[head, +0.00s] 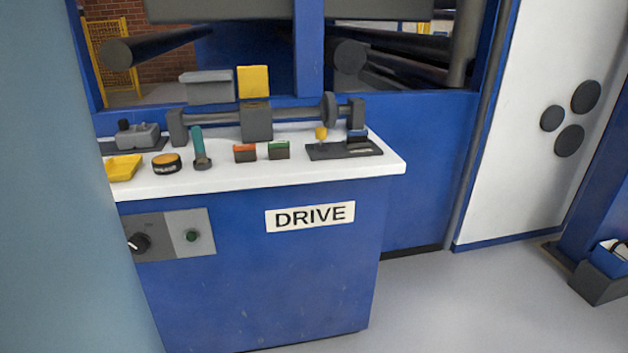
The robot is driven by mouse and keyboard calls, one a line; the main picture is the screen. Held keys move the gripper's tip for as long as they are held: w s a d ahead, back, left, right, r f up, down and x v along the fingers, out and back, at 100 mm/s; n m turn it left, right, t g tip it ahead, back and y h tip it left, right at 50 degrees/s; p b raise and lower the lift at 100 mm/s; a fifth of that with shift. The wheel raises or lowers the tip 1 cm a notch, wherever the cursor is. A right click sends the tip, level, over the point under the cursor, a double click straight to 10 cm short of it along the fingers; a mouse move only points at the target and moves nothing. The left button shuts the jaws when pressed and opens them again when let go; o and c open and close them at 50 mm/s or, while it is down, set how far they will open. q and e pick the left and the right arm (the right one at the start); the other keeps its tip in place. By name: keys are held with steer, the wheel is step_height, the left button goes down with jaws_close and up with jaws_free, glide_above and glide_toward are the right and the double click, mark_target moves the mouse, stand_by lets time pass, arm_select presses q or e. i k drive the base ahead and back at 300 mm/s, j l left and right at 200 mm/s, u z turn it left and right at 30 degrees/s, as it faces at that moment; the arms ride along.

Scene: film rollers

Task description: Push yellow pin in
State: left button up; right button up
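A small yellow pin-like piece (321,133) stands upright at the left part of a dark flat plate (318,154) on the white bench top. It is small in view, and I cannot tell how deep it sits. Neither of my grippers is in view.
The white bench top (345,178) sits on a blue cabinet marked DRIVE (310,217). Behind the plate lies a grey shaft (295,115) with a yellow flag (254,82). A teal-handled tool (197,142), orange and green buttons and a yellow tray (122,168) stand left.

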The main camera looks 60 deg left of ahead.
mark_target(321, 131)
steer(key=u, duration=2.25)
